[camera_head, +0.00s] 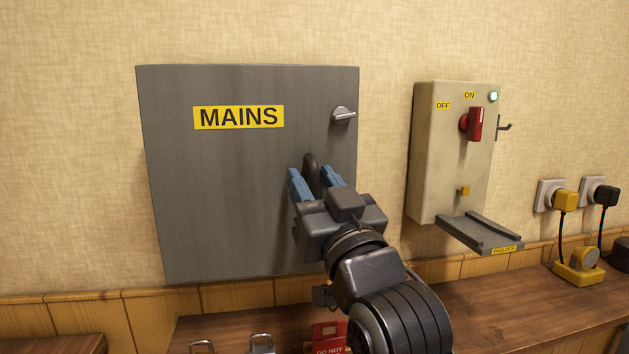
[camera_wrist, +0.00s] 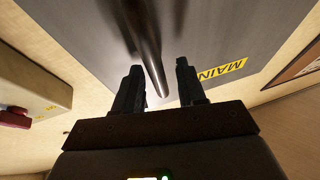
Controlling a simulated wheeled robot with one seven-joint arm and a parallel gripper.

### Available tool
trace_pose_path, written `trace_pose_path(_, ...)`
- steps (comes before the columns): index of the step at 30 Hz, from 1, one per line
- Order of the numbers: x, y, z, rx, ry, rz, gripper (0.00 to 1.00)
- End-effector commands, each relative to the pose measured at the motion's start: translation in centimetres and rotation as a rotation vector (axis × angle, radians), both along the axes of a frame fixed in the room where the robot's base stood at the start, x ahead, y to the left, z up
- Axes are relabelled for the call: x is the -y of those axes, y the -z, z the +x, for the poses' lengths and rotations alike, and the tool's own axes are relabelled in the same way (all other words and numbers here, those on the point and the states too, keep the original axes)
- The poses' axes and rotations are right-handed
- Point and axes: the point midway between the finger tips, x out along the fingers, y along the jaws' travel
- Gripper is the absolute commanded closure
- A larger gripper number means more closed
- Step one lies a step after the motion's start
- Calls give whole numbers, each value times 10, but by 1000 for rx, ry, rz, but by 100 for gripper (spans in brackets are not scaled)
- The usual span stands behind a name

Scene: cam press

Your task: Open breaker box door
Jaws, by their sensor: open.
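The grey breaker box door (camera_head: 225,190) carries a yellow MAINS label (camera_head: 239,117) and looks closed against the box. A small grey latch knob (camera_head: 343,115) sits near its upper right edge. A dark handle (camera_head: 311,170) stands on the door below the latch. My gripper (camera_head: 315,180) is open, with its blue fingers on either side of the handle. In the wrist view the handle (camera_wrist: 150,50) runs between the two dark fingers (camera_wrist: 158,82), with gaps visible beside it. Whether either finger touches the handle, I cannot tell. The MAINS label (camera_wrist: 222,75) also shows there.
A beige switch box (camera_head: 440,150) with a red switch (camera_head: 473,124) and a lit green lamp is on the wall to the right, with a grey shelf (camera_head: 480,234) jutting out below. Plugs and a yellow device (camera_head: 578,267) are farther right. Padlocks (camera_head: 262,343) and a red tag (camera_head: 329,336) are on the wooden bench (camera_head: 500,300).

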Motion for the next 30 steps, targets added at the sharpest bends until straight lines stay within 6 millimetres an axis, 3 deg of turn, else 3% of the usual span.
trace_pose_path(7, 0, 0, 0, 0, 0, 0, 62)
trace_pose_path(19, 0, 0, 0, 0, 0, 0, 100)
trace_pose_path(30, 0, 0, 0, 0, 0, -1, 100)
